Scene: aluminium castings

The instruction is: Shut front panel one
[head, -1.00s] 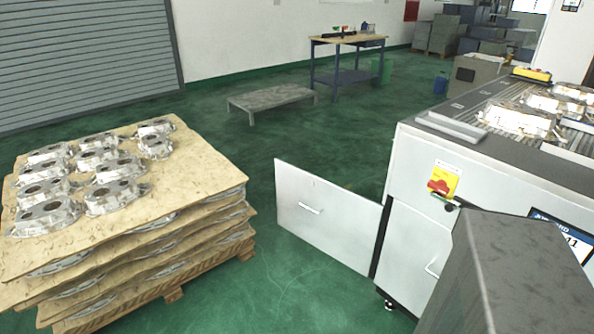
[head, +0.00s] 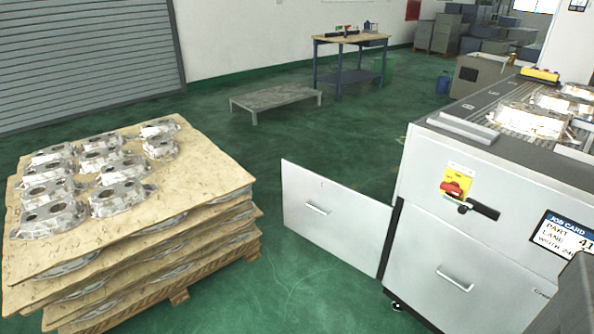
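An open white panel (head: 334,222) with a small bar handle (head: 317,208) stands swung out to the left of the white machine cabinet (head: 480,225), hinged at the cabinet's left front corner. A second white front panel (head: 470,268) with a bar handle (head: 455,279) sits flush in the cabinet front. I cannot tell from any label which panel is number one. My gripper is not in view; only a dark grey part, which seems to be my own arm, shows at the lower right corner.
A pallet stack with layered boards (head: 215,185) and castings (head: 45,218) stands at the left. Green floor (head: 285,285) lies clear between it and the open panel. A red switch (head: 455,186) and black lever (head: 482,209) stick out from the cabinet. A low grey platform (head: 275,97) stands behind.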

